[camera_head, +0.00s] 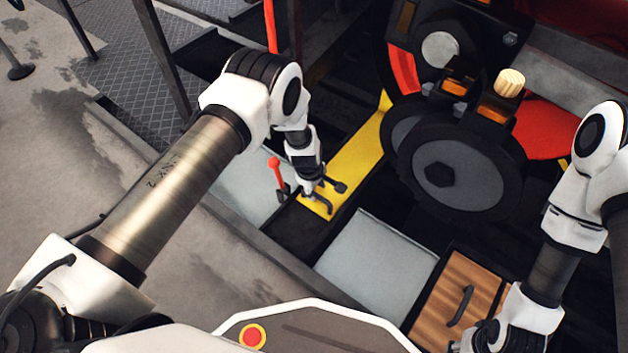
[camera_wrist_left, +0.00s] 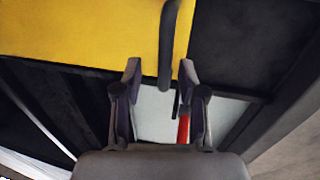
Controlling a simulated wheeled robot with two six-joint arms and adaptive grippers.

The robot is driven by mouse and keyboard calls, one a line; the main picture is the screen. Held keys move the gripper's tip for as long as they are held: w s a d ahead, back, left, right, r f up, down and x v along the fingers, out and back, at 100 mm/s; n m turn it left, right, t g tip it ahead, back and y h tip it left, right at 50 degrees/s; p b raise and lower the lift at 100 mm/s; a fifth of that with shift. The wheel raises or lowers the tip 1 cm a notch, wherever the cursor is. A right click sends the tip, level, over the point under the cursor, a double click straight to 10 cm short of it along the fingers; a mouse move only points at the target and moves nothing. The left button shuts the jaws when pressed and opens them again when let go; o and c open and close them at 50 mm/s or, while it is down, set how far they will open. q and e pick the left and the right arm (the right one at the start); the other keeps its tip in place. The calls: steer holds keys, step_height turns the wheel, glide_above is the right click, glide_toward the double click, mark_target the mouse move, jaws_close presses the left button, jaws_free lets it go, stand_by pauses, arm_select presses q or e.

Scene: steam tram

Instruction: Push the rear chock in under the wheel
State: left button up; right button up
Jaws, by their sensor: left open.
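A long flat yellow piece (camera_head: 356,152), which looks like the chock, runs from my left gripper up towards the large dark wheel (camera_head: 450,172). How its far end meets the wheel is partly hidden. A dark bar-like handle (camera_head: 322,204) is at its near end. My left gripper (camera_head: 318,189) is over this near end. In the left wrist view, the open fingers (camera_wrist_left: 161,72) are on either side of the dark handle (camera_wrist_left: 168,45), with the yellow surface (camera_wrist_left: 80,28) beyond. I cannot tell whether they touch it. My right gripper (camera_head: 482,340) is low at the right, its fingers unclear.
A red-tipped lever (camera_head: 276,172) stands just left of my left gripper; its red part shows in the wrist view (camera_wrist_left: 184,128). A wooden panel with a dark handle (camera_head: 461,306) is near my right gripper. A pale grey plate (camera_head: 375,265) lies between them.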

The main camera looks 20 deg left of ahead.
arm_select(q)
step_height(320, 180, up, 10)
steer(key=s, duration=0.2)
steer(key=shift+a, duration=0.3)
